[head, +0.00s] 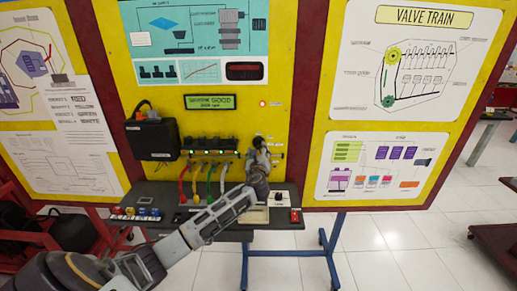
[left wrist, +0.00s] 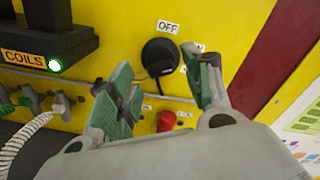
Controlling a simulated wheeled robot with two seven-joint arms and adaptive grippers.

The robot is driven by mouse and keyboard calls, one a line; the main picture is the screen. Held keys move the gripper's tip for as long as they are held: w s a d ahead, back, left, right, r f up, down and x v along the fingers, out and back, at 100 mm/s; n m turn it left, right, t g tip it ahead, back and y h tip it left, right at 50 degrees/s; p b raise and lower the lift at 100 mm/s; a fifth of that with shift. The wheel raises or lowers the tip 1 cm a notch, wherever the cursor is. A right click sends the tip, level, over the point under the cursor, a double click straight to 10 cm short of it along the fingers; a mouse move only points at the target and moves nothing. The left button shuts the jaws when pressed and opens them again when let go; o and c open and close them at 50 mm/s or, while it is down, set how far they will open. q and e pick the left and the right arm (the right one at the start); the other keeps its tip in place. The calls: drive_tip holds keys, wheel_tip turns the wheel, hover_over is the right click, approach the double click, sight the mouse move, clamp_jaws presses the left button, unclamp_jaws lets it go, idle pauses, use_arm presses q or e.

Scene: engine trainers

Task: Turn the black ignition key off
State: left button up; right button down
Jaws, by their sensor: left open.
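The black ignition key (left wrist: 160,69) sits in a round black switch (left wrist: 158,50) on the yellow panel, in the left wrist view. A white OFF label (left wrist: 167,27) is above the switch. In the head view my left gripper (head: 259,158) is at the panel's lower right and hides the key. My right gripper is not in view.
A red knob (left wrist: 167,121) is below the switch. The coil block (left wrist: 45,35), with a green light, and coloured cables (head: 205,180) are to the left. A dark shelf (head: 160,197) with small controls juts out below. Clear yellow panel surrounds the switch's upper side.

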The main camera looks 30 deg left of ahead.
sight(259, 147)
use_arm(q)
drive_tip(key=shift+x, duration=1.4)
drive_tip(key=c, duration=1)
